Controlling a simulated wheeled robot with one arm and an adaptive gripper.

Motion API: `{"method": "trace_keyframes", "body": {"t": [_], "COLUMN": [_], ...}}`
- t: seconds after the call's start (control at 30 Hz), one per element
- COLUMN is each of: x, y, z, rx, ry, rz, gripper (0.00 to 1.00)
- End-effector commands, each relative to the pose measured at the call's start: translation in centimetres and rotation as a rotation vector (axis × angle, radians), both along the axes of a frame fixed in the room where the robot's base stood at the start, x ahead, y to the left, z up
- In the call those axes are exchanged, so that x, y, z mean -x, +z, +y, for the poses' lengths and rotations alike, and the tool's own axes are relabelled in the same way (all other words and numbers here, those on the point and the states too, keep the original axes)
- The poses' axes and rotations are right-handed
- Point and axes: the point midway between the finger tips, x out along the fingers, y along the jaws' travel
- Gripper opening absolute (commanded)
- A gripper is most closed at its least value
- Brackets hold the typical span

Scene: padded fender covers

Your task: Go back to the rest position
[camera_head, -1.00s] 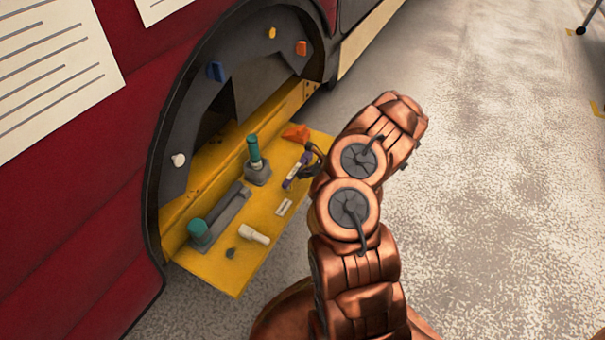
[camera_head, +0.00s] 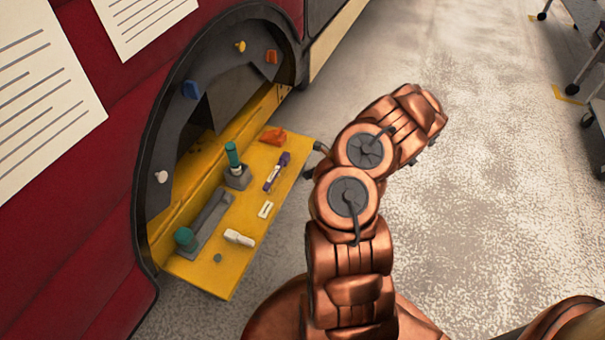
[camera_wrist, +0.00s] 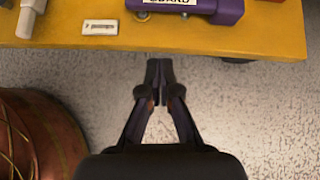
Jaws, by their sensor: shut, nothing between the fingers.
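My gripper (camera_wrist: 159,75) is shut and empty in the wrist view, with its fingertips together over the speckled floor just off the front edge of the yellow shelf (camera_wrist: 265,40). In the head view my copper-coloured arm rises through the middle of the picture, right of the yellow shelf (camera_head: 222,275). The gripper is mostly hidden behind my arm there; only a small dark part shows near the shelf's right corner. A purple labelled item (camera_head: 277,172) lies on the shelf and also shows in the wrist view (camera_wrist: 222,10), apart from the fingers.
The shelf also holds a white cylinder (camera_head: 239,238), a small white label (camera_head: 266,209), an orange piece (camera_head: 273,136) and two teal-topped items (camera_head: 232,155) (camera_head: 186,238). The red vehicle body (camera_head: 80,260) stands left. Wheeled stands (camera_head: 580,60) are at the upper right. The floor (camera_head: 490,190) between is clear.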

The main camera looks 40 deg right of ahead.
Motion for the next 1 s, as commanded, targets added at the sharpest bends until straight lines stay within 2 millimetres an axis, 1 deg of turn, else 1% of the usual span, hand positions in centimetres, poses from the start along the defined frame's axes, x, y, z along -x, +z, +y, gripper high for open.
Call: {"method": "trace_keyframes", "body": {"t": [0.1,0.37,0.47,0.57,0.67,0.7,0.77,0.8,0.87,0.9,0.97,1.0], "x": [0.3,0.3,-0.4,-1.9,-3.8,-4.4,-5.2,-5.6,-5.9,-6.1,-6.0,-5.9], "y": [0.4,0.5,1.9,5.2,10.0,12.0,15.0,16.9,19.6,21.5,24.1,25.7], "z": [-0.1,0.0,0.7,2.7,5.6,7.1,9.3,10.7,12.9,14.3,16.4,17.7], "rx": [0.0,0.001,0.008,0.024,0.053,0.066,0.085,0.1,0.121,0.136,0.157,0.172], "ry": [0.0,0.006,0.037,0.114,0.233,0.29,0.369,0.425,0.506,0.558,0.64,0.693], "rz": [0.0,-0.001,-0.016,-0.052,-0.107,-0.129,-0.162,-0.184,-0.213,-0.233,-0.261,-0.278], "gripper": [0.0,0.0,0.0,0.0,0.0,0.0,0.0,0.0,0.0,0.0,0.0,0.0]}}
